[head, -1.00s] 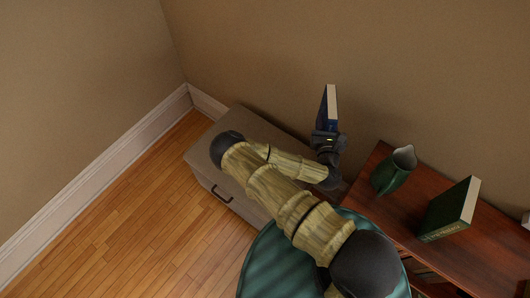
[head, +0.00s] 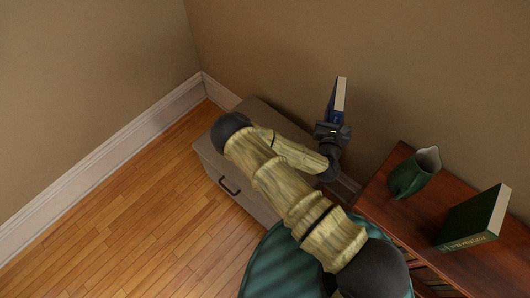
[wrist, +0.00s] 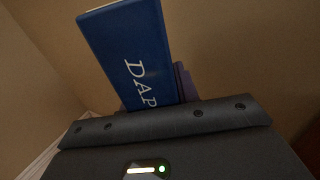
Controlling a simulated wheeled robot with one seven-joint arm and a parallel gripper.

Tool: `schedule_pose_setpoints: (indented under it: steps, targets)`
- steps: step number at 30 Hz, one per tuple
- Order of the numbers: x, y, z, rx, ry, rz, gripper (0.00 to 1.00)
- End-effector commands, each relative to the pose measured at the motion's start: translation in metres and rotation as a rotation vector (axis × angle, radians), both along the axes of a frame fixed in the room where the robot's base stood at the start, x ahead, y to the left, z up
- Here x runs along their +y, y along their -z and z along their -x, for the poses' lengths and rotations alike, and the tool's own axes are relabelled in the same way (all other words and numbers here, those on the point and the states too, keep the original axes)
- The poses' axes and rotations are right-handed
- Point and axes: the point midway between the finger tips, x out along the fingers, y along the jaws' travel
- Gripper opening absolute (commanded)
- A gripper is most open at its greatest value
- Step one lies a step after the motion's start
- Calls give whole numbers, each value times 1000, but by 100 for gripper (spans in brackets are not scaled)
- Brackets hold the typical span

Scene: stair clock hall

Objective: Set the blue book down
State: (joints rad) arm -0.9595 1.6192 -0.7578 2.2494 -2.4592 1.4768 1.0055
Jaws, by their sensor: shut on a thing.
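The blue book (head: 338,100) is upright in my gripper (head: 333,128), its pale page edge showing in the head view. My gripper is shut on its lower end and holds it up near the back wall, between the grey-brown cabinet and the wooden shelf. In the wrist view the blue cover (wrist: 130,50) with white letters "DAP" rises beyond the dark gripper body (wrist: 160,125). The fingertips are mostly hidden there. I cannot tell how high the book is above any surface.
A grey-brown cabinet (head: 212,160) with a dark handle stands in the corner, its top partly behind my arm. A reddish wooden shelf (head: 385,218) at right bears a green pitcher (head: 412,174) and a dark green book (head: 472,220). Wooden floor (head: 140,205) is clear at left.

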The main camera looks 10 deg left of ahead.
Motion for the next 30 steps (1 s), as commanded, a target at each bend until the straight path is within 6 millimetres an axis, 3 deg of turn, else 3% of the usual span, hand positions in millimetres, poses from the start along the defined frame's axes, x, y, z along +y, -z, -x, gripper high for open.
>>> schedule_pose_setpoints:
  steps: [1, 15, 30]
  targets:
    - [11, 15, -4, -7, 5, -8, 0]
    - [99, 66, -24, -5, 82, -10, 0]
    - [201, 115, -20, -4, 114, -9, 0]
